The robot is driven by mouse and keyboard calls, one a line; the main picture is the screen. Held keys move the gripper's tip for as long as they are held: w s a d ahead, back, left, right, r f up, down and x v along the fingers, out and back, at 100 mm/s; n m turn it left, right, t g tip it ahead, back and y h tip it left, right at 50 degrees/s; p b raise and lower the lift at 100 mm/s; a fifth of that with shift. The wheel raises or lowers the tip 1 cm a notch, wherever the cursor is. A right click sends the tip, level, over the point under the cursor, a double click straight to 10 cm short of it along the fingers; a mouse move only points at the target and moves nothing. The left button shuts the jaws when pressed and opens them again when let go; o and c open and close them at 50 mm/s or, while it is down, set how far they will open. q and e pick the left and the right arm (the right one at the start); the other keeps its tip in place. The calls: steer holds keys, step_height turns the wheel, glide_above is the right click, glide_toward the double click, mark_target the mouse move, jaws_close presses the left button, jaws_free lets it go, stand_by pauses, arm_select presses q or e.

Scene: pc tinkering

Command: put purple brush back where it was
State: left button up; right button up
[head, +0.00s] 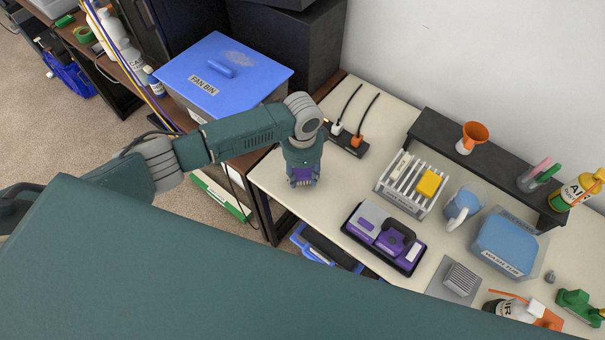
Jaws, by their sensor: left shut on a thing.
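My left gripper (302,181) points down over the left end of the light worktable, close to its left edge. It is shut on the purple brush (302,174), of which only a small purple patch shows at the jaws. The rest of the brush is hidden by the gripper, and I cannot tell whether it touches the table. My right gripper is not in view.
A purple device on a black tray (352,228), a white rack (385,180) with a yellow block and a blue wash tub (505,245) stand to the right. A power strip (350,146) lies behind the gripper. A dark shelf (430,125) holds a cup (527,179). The blue-lidded fan bin (240,85) stands left.

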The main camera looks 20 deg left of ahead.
mark_target(302, 174)
arm_select(q)
steer(key=shift+f, duration=0.4)
steer(key=o, duration=0.7)
steer(key=o, duration=0.6)
steer(key=shift+c, duration=0.2)
step_height(302, 174, up, 8)
steer(key=p, duration=0.8)
steer(key=shift+r, duration=0.1)
